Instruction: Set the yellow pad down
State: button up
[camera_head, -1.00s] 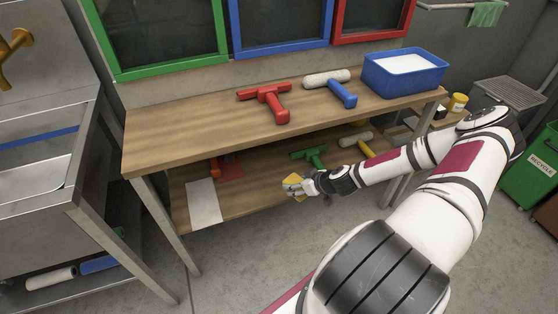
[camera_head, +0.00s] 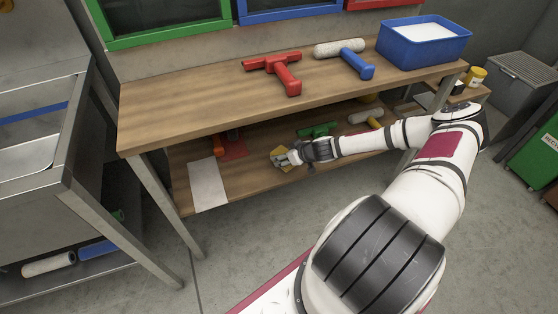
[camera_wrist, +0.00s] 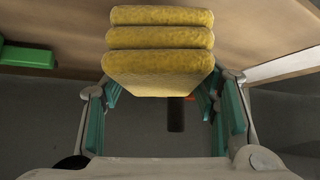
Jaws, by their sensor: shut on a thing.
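The yellow pad (camera_head: 279,152) is at the end of my gripper (camera_head: 285,157), at the lower shelf (camera_head: 250,179) of the wooden bench. In the wrist view the ribbed yellow pad (camera_wrist: 160,40) fills the top middle. The teal-lined fingers of my gripper (camera_wrist: 160,88) stand on both sides of it, shut on it. I cannot tell whether the pad touches the shelf.
A white sheet (camera_head: 207,185) and a red tool (camera_head: 232,146) lie left of the pad on the lower shelf. A green tool (camera_head: 318,130) and a white roller (camera_head: 365,116) lie to its right. The bench top (camera_head: 190,95) is close above.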

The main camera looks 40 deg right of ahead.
jog(key=shift+w+a+f, duration=0.1)
jog(key=shift+w+a, duration=0.15)
jog(key=shift+w, duration=0.25)
jog(key=shift+w+a, duration=0.25)
jog(key=shift+w, duration=0.2)
jog(key=shift+f, duration=0.2)
jog(key=shift+f+b, duration=0.55)
jog(key=shift+f, duration=1)
jog(key=shift+f, duration=0.1)
jog(key=o, duration=1.3)
jog(key=shift+c, duration=0.2)
